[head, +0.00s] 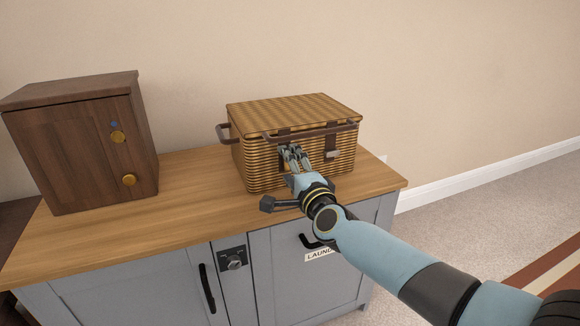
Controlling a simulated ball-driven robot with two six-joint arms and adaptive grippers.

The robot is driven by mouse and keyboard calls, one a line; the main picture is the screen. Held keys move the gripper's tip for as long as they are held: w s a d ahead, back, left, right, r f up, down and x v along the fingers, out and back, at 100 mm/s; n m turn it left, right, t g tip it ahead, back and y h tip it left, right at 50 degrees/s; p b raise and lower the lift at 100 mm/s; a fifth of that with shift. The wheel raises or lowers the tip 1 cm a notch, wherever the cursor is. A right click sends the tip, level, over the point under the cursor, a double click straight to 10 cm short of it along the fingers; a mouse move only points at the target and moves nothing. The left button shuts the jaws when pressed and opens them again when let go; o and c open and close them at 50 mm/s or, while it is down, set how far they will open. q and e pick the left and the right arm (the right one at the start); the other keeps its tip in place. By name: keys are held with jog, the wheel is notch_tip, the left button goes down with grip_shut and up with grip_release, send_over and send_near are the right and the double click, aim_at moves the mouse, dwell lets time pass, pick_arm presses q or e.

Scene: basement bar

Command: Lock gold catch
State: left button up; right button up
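A wicker basket (255,160) with a closed woven lid stands on the wooden top. It has dark brown handles and straps. A pale catch (333,154) hangs on the right strap at its front. My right gripper (292,153) is at the left strap on the basket's front and hides most of what is there; I cannot tell whether it touches or grips it. Its fingers look close together. My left gripper is out of view.
The grey cabinet (110,285) has black handles, a dark latch plate (233,259) and a white label (318,256). Its wooden top (195,185) is bare between box and basket. A plain wall stands behind.

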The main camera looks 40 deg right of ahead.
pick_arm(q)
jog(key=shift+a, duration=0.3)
pick_arm(e)
jog(key=v, duration=1.2)
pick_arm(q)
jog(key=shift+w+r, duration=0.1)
pick_arm(e)
jog(key=shift+r, duration=0.15)
jog(key=s+a+f+n+g+y+p, duration=0.15)
jog(key=s+f+n+g, duration=0.3)
jog(key=s+f, duration=0.6)
jog(key=s+a+f+n+g+y+p, duration=0.1)
jog(key=s+f+n+g+p, duration=0.35)
jog(key=f, duration=1.05)
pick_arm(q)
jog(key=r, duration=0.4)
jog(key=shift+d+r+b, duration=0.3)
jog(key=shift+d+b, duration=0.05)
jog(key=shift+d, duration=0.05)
pick_arm(e)
jog(key=s+f+n+g, duration=0.2)
jog(key=s+f+n, duration=0.2)
jog(key=s, duration=0.6)
jog(key=s+f+n+g, duration=0.3)
jog(key=s+f+n, duration=0.1)
jog(key=s, duration=0.7)
jog(key=s+f+n+g, duration=0.3)
jog(key=s+f+n, duration=0.1)
jog(key=s, duration=0.6)
jog(key=shift+s, duration=0.4)
